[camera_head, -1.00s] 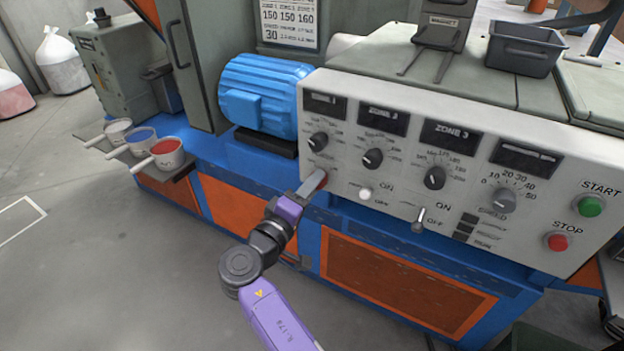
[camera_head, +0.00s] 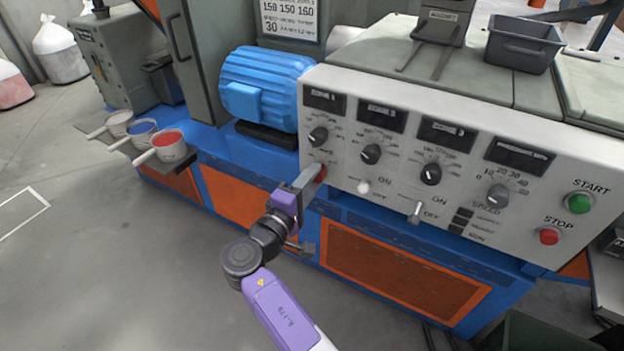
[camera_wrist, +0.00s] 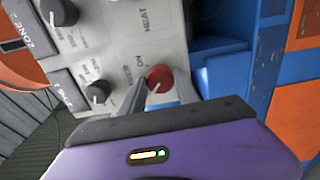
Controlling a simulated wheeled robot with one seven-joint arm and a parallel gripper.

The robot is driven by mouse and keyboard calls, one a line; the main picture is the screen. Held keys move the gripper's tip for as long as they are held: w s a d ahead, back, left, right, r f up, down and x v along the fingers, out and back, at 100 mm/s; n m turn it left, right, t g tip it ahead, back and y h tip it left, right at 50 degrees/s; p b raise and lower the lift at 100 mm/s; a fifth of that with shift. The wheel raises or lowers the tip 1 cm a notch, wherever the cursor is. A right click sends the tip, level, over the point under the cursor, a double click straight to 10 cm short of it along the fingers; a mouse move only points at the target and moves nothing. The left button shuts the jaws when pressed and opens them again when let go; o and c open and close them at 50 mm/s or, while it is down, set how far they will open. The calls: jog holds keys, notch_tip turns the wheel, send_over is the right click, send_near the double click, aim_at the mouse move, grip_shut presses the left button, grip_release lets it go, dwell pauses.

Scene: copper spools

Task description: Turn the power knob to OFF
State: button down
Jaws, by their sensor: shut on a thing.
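The red power knob (camera_wrist: 158,78) sits on the pale control panel (camera_wrist: 110,40), with an ON label beside it in the wrist view. In the head view only a red sliver of the knob (camera_head: 322,173) shows at the panel's lower left corner, behind my fingers. My gripper (camera_wrist: 160,88) has its two grey fingers on either side of the knob, shut on it. It also shows in the head view (camera_head: 312,180), reaching the panel from the front. The knob's pointer position is too small to tell.
Black zone dials (camera_head: 370,154), a white-tipped toggle (camera_head: 363,187), a lever switch (camera_head: 415,213) and green START (camera_head: 579,203) and red STOP (camera_head: 549,237) buttons share the panel. A blue motor (camera_head: 262,88) stands left of it. Open floor lies in front at left.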

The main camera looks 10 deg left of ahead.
jog(key=shift+f, duration=0.1)
jog(key=c, duration=0.9)
grip_release()
jog(key=p+v, duration=0.1)
jog(key=v, duration=0.7)
jog(key=shift+w+a, duration=0.1)
